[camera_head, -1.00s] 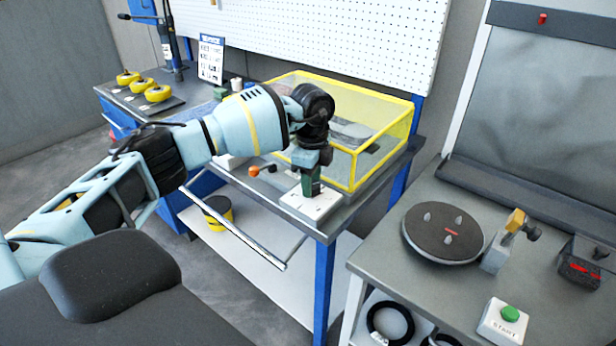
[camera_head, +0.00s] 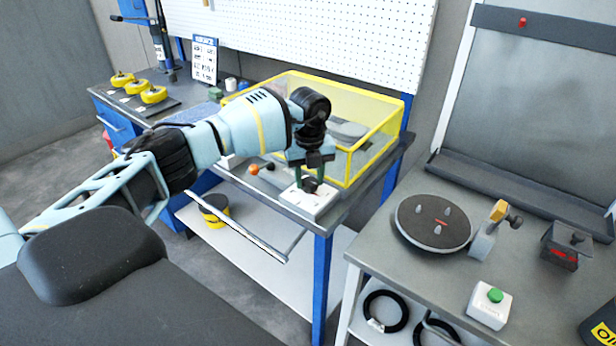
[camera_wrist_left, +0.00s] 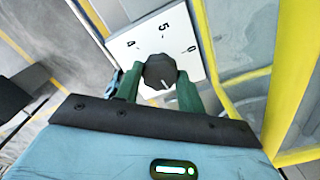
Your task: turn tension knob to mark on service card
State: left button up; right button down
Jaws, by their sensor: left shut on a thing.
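The tension knob (camera_wrist_left: 160,71) is black with a white pointer line, on a white dial plate (camera_wrist_left: 128,58) with printed numbers. In the left wrist view the line points toward my gripper, away from the numbers. My left gripper (camera_head: 311,182) comes down over the plate from above. In the left wrist view its green fingers (camera_wrist_left: 160,88) are on both sides of the knob, shut on it. Part of the dial is hidden behind the gripper. The service card (camera_head: 204,60) stands at the back of the bench; its print is too small to read. My right gripper is not in view.
A yellow-framed clear guard (camera_head: 378,148) stands close behind the dial plate. An orange-tipped lever (camera_head: 254,169) is left of it. A metal rail (camera_head: 250,240) runs along the bench front. The right bench holds a round turntable (camera_head: 433,222) and a green start button (camera_head: 495,295).

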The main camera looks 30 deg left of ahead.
pick_arm(q)
jog(key=m, duration=0.4)
jog(key=shift+m, duration=0.4)
jog(key=m, duration=0.4)
jog(key=shift+f+m, duration=0.1)
jog(key=shift+m, duration=0.2)
jog(key=m, duration=0.5)
jog(key=shift+b, duration=0.4)
jog(key=m, duration=0.5)
jog(key=shift+b, duration=0.35)
jog(key=m, duration=0.3)
jog(key=shift+m+b, duration=0.3)
jog(key=shift+b, duration=0.05)
jog(key=m+b, duration=0.1)
jog(key=m, duration=0.3)
jog(key=shift+m+b, duration=0.35)
jog(key=shift+m, duration=1.75)
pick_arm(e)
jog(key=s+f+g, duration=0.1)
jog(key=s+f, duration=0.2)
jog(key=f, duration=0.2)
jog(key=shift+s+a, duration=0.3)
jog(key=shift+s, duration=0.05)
